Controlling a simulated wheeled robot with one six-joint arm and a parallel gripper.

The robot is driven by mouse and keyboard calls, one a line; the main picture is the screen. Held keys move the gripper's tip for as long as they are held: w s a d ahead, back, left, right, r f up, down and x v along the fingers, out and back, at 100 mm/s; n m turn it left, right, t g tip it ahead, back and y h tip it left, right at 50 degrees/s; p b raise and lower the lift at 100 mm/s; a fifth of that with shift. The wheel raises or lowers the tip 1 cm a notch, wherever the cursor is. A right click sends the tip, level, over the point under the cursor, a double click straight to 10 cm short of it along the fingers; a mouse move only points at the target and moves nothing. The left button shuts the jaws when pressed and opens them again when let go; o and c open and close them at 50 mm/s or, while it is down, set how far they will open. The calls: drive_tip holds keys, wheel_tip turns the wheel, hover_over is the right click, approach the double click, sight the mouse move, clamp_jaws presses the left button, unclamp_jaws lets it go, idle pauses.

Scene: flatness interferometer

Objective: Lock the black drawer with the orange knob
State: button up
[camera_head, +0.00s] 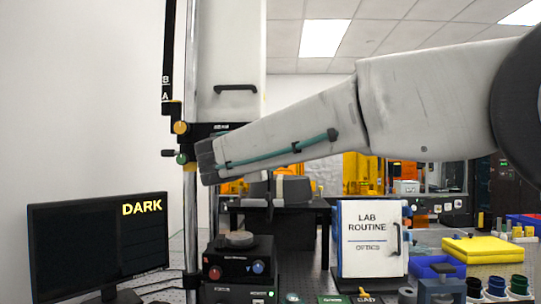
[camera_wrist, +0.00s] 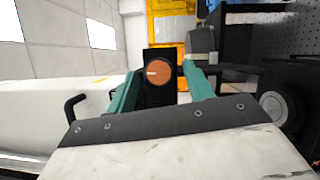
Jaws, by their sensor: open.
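In the wrist view an orange round knob (camera_wrist: 159,69) with a short pale mark, lying level in the picture on its left part, sits on a black drawer front (camera_wrist: 158,97). My gripper (camera_wrist: 161,73) is open, one teal finger on each side of the knob. I cannot tell whether either finger touches it. In the head view the dark end of my arm is beside the upright column, below a white housing. A small amber knob (camera_head: 180,127) shows on the column there; I cannot tell whether it is the same knob. The drawer is not clearly visible in that view.
The white housing (camera_head: 232,50) with a black handle stands above my arm's end. A monitor (camera_head: 95,245) reading DARK is at lower left.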

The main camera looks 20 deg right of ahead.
drive_tip(key=v, duration=0.7)
drive_tip(key=shift+a+f, duration=0.1)
drive_tip(key=s+d+f+m+g+y, duration=0.1)
drive_tip(key=s+d+f+g, duration=0.1)
drive_tip(key=s+f+g, duration=0.3)
drive_tip(key=s+d+f+m+y, duration=0.1)
drive_tip(key=s+d+f+y, duration=0.15)
drive_tip(key=f, duration=0.45)
drive_tip(key=s+d+f+m+g+y, duration=0.1)
drive_tip(key=s+d+f+g, duration=0.2)
drive_tip(key=f, duration=0.4)
drive_tip(key=s+d+f+m+g+y, duration=0.1)
drive_tip(key=s+f+m+y, duration=0.3)
drive_tip(key=s, duration=0.8)
drive_tip(key=s+d+f+m+g+y, duration=0.2)
drive_tip(key=s+f+m+g+y, duration=0.1)
drive_tip(key=s+f, duration=0.6)
drive_tip(key=s+m+y, duration=0.1)
drive_tip(key=s, duration=0.1)
drive_tip(key=shift+s, duration=0.4)
